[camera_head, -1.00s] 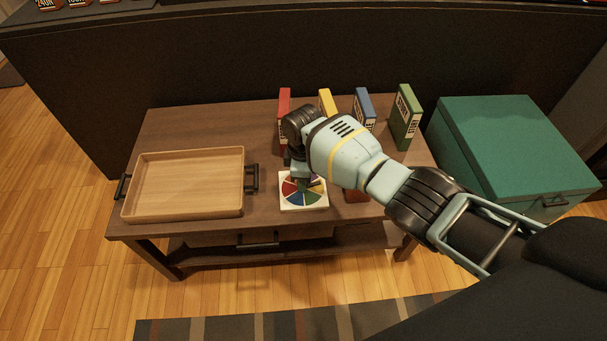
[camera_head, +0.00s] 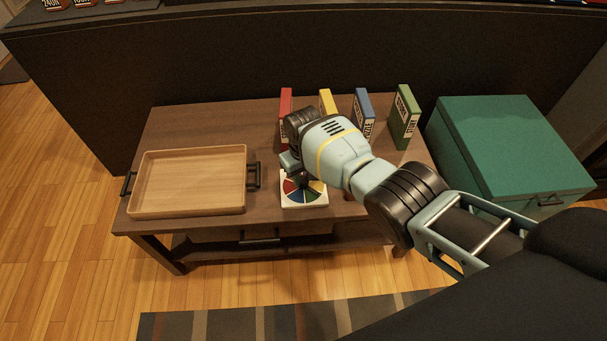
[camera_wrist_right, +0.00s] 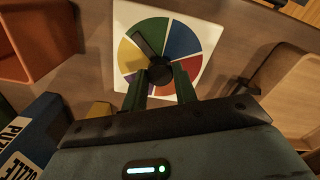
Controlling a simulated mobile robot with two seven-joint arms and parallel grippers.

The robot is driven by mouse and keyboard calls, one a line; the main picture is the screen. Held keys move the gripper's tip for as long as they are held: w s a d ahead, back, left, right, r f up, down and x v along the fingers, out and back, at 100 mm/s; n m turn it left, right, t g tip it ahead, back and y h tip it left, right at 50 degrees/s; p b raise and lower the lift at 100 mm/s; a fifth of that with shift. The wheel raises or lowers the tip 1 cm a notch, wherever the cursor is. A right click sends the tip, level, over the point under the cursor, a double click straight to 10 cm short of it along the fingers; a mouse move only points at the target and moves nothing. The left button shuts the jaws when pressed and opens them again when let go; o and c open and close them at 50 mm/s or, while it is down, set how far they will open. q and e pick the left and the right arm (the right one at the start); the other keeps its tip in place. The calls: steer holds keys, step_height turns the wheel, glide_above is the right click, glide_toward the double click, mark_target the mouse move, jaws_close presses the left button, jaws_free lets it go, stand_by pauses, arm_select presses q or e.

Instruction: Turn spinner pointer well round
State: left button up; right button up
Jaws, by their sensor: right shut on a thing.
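The spinner board (camera_head: 291,202) is a white square with a disc of coloured sectors, lying on the wooden table. In the right wrist view the board (camera_wrist_right: 205,32) fills the upper middle. My right gripper (camera_wrist_right: 162,74) is shut on the hub, with one finger on each side. In the head view my right gripper (camera_head: 301,178) is over the far part of the board, and my wrist hides much of it. My left gripper is in neither view.
A wooden tray (camera_head: 137,208) with dark handles stands left of the board. Red (camera_head: 286,104), yellow (camera_head: 326,98), blue (camera_head: 363,108) and green (camera_head: 405,118) boxes stand behind. A green chest (camera_head: 510,140) is to the right of the table (camera_head: 190,120).

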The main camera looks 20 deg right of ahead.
steer(key=shift+m, duration=1)
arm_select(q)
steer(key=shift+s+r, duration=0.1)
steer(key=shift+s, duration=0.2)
arm_select(e)
steer(key=shift+m, duration=0.6)
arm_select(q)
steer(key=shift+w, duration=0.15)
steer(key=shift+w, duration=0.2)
arm_select(e)
steer(key=o, duration=1)
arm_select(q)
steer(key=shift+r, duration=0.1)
arm_select(e)
steer(key=shift+r, duration=0.15)
